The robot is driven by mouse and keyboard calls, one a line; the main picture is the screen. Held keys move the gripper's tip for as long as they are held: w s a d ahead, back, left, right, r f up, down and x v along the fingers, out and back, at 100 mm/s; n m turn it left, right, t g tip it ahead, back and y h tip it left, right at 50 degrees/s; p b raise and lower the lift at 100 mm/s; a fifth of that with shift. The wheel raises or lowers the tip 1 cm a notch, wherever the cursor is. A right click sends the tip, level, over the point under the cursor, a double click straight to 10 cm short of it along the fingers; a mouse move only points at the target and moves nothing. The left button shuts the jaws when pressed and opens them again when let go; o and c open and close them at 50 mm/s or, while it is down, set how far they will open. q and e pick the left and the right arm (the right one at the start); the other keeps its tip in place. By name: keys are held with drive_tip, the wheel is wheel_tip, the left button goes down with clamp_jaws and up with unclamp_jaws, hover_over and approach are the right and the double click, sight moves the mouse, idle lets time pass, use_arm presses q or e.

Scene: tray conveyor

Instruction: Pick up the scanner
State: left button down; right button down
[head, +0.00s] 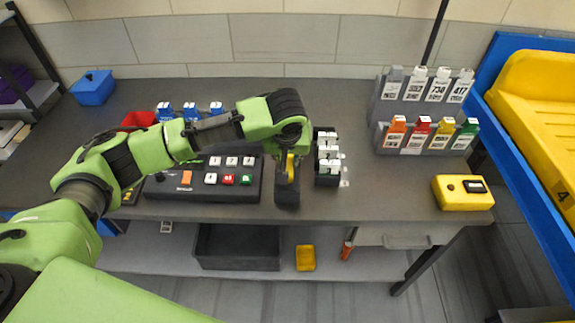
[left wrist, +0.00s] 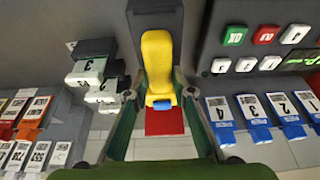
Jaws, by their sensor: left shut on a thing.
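The scanner is a yellow handheld piece (head: 291,167) at the middle of the table's front part. In the left wrist view its yellow body (left wrist: 157,55) stands between the two fingers. My left gripper (head: 290,152) comes down from above and is shut on it. A dark upright holder (head: 287,194) stands directly below the scanner. It also shows at the top of the left wrist view (left wrist: 154,12). I cannot tell whether the scanner still sits in the holder. My arm and gripper hide the scanner's upper part in the head view. My right gripper is not in view.
A black button panel (head: 205,191) lies left of the holder, and a dark rack of white-topped pieces (head: 327,179) stands close on its right. A yellow box (head: 463,203) is at the right front. Tag racks (head: 378,138) stand behind. Clear table lies between.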

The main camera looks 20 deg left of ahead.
use_arm(q)
drive_tip(key=s+r, duration=0.1)
drive_tip(key=r, duration=0.1)
drive_tip(key=s+r, duration=0.1)
drive_tip(key=r, duration=0.1)
drive_tip(key=s+r, duration=0.1)
drive_tip(key=s, duration=0.1)
drive_tip(key=shift+r+b, duration=0.35)
drive_tip(key=shift+r, duration=0.05)
drive_tip(key=s+r, duration=0.5)
drive_tip(key=s, duration=0.5)
drive_tip(key=shift+a, duration=0.4)
wheel_tip(320, 180, up, 7)
drive_tip(key=p, duration=0.8)
drive_tip(key=shift+p, duration=0.4)
